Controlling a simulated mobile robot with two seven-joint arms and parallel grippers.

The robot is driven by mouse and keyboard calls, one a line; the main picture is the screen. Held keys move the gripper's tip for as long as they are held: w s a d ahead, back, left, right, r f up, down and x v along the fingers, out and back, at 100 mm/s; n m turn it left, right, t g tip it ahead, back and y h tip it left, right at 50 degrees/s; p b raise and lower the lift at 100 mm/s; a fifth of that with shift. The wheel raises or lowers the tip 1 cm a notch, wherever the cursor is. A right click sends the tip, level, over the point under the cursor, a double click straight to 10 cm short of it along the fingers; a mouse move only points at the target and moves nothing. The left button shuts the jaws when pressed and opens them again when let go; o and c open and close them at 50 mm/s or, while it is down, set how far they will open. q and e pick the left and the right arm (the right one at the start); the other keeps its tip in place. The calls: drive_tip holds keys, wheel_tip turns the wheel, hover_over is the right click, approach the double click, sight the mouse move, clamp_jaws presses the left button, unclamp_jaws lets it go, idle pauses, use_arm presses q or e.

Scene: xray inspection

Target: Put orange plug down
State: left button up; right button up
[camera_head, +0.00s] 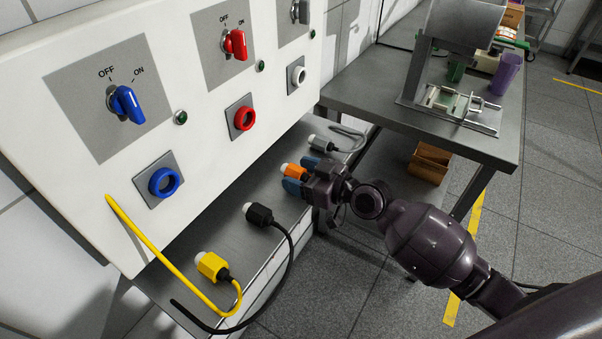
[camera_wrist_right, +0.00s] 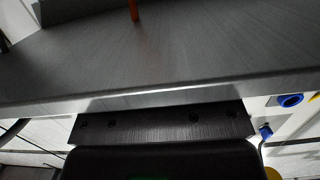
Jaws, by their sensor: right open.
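The orange plug (camera_head: 292,170) with a white tip is at the metal shelf (camera_head: 222,243) below the switch panel, its tip pointing left. My right gripper (camera_head: 301,175) is open around it, with one blue fingertip on the far side and one on the near side. I cannot tell whether either fingertip touches the plug. The gripper body hides the back of the plug and its cable. In the right wrist view the plug cannot be made out for sure; a thin orange piece (camera_wrist_right: 134,10) shows at the top edge. My left gripper is not in view.
A black plug (camera_head: 259,214), a yellow plug (camera_head: 211,265) and a grey plug (camera_head: 321,142) lie on the shelf with their cables. The white panel (camera_head: 165,100) with switches and sockets rises behind. A grey table (camera_head: 380,92) with equipment stands to the right.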

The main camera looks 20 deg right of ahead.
drive_tip(key=shift+d+r+p, duration=0.1)
drive_tip(key=shift+r+p, duration=0.2)
drive_tip(key=shift+r, duration=0.2)
drive_tip(key=b+v, duration=0.1)
drive_tip(key=v, duration=1.1)
drive_tip(key=shift+f, duration=0.15)
drive_tip(key=s+d+f+m+g+h, duration=0.2)
drive_tip(key=s+f+m+h, duration=0.4)
drive_tip(key=s+f, duration=1.1)
wheel_tip(320, 180, down, 2)
drive_tip(key=h, duration=0.4)
drive_tip(key=shift+s+d, duration=0.2)
drive_tip(key=shift+s, duration=0.05)
